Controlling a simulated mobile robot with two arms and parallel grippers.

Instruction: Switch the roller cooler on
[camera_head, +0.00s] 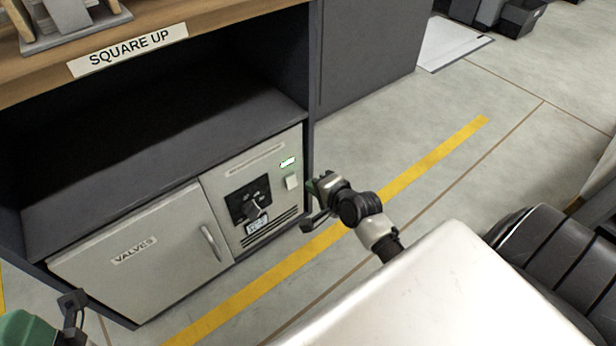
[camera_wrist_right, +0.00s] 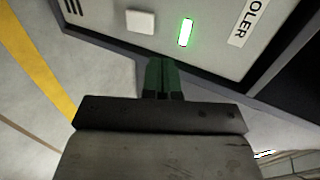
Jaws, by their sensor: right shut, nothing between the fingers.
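The roller cooler is a pale panel (camera_head: 268,158) at the right of the under-bench cabinet. It carries a small white switch (camera_head: 291,183) below a green lit indicator (camera_head: 288,162). In the right wrist view the white switch (camera_wrist_right: 140,21), the lit indicator (camera_wrist_right: 185,32) and a label ending in "OLER" (camera_wrist_right: 250,22) show. My right gripper (camera_head: 314,187) is shut and empty beside the panel's right edge. Its green fingers (camera_wrist_right: 163,78) point toward the panel near the switch, seemingly apart from it. My left gripper (camera_head: 30,330) shows only partly at the bottom left corner.
A dark rotary handle with a tag (camera_head: 250,204) sits on the same panel, left of the switch. A "VALVES" door (camera_head: 140,250) is further left. The bench top (camera_head: 200,15) overhangs an open dark shelf. Open floor with a yellow line (camera_head: 430,160) lies to the right.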

